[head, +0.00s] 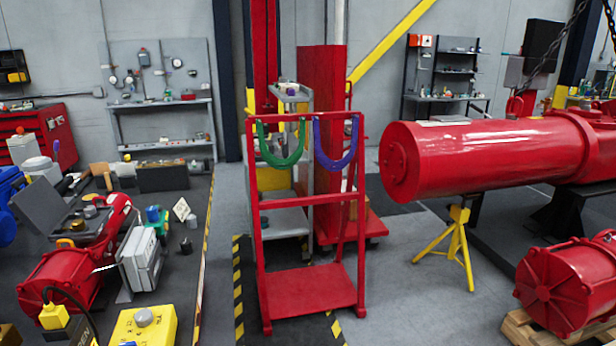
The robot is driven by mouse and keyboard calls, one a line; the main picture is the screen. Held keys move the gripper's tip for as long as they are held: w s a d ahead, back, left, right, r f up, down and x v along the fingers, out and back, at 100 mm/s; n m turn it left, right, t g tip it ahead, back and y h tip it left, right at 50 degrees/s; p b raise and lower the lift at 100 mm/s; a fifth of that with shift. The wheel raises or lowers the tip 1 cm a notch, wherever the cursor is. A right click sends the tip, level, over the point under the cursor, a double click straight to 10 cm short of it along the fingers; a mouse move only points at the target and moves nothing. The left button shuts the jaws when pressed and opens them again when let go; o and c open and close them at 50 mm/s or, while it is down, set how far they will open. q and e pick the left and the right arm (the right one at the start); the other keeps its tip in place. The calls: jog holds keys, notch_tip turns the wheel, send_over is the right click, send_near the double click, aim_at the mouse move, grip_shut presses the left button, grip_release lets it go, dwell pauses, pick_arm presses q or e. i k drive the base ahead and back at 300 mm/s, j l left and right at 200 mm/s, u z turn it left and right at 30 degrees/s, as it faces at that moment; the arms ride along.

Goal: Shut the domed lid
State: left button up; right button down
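I cannot pick out with certainty a domed lid, or tell whether one is open or shut. On the dark bench at the left lies a red actuator (62,278) with a ribbed round end. A white-grey box unit (141,258) stands right beside it. A dark grey panel (44,209) stands tilted behind the actuator. A yellow box with a grey round knob (143,326) sits at the bench's near edge. A whitish round-topped container (40,166) stands at the back of the bench. Neither of my grippers is in view.
A red trolley (309,287) with a green and a purple sling stands in the middle aisle. A large red cylinder (470,155) rests on a yellow stand (458,243) at the right. Another red actuator (562,287) lies on a wooden pallet. Grey floor (410,300) is clear between them.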

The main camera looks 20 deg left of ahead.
aim_at(38, 206)
jog(key=u, duration=1.35)
